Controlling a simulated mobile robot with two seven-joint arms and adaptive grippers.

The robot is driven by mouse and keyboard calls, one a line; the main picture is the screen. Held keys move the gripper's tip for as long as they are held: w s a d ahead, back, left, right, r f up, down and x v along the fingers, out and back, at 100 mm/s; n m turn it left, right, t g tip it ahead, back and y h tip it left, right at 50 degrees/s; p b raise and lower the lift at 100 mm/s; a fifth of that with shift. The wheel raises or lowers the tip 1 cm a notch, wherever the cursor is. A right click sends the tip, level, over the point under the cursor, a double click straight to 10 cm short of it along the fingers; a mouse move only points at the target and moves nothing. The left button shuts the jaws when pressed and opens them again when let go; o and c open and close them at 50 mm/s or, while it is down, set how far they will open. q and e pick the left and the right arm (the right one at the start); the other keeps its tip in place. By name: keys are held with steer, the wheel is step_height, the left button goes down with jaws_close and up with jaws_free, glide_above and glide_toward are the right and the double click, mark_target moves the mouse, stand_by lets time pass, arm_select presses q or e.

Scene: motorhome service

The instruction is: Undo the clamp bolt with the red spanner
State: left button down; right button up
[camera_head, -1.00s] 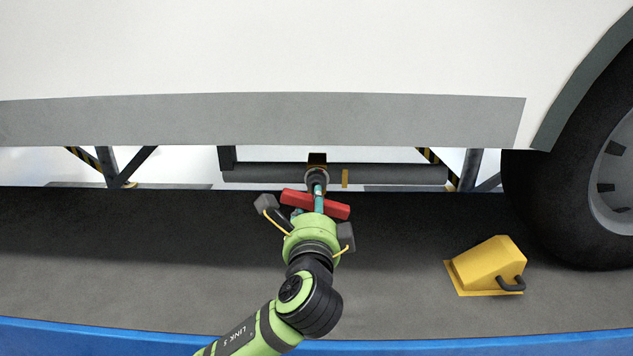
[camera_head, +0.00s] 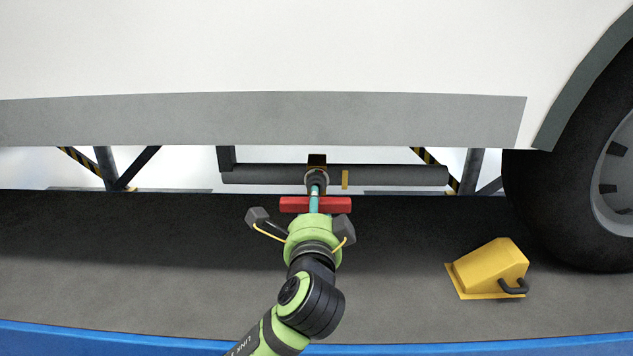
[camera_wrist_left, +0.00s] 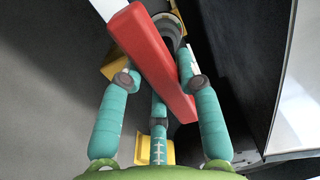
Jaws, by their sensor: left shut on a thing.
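The red spanner (camera_head: 327,205) shows as a red bar, lying level across the front of my left gripper (camera_head: 315,207) in the head view. In the left wrist view the red spanner (camera_wrist_left: 152,55) runs slanted between the teal fingers of my left gripper (camera_wrist_left: 162,82), which is shut on it. Just beyond it, a round dark fitting (camera_head: 316,178) sits under a brown bracket (camera_head: 317,160) on the bar beneath the vehicle. The clamp bolt itself cannot be made out; the gripper and spanner cover that spot. My right gripper is not in view.
A dark horizontal bar (camera_head: 390,175) hangs under the vehicle's grey skirt (camera_head: 260,119). A yellow wheel chock (camera_head: 488,267) lies on the floor at the right, by the tyre (camera_head: 560,205). Striped supports (camera_head: 80,160) stand behind. The dark floor left of my arm is clear.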

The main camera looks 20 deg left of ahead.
arm_select(q)
steer(key=shift+n, duration=1)
steer(key=shift+p+v, duration=0.5)
steer(key=shift+v, duration=1.3)
steer(key=s+a+f+m+h, duration=0.1)
steer(key=s+f+h, duration=0.1)
steer(key=s+f, duration=0.5)
steer(key=s+a+f+m+h+p, duration=0.1)
steer(key=s+f+m+h, duration=0.1)
steer(key=s+f, duration=0.6)
steer(key=shift+t+h, duration=0.3)
steer(key=shift+h, duration=0.2)
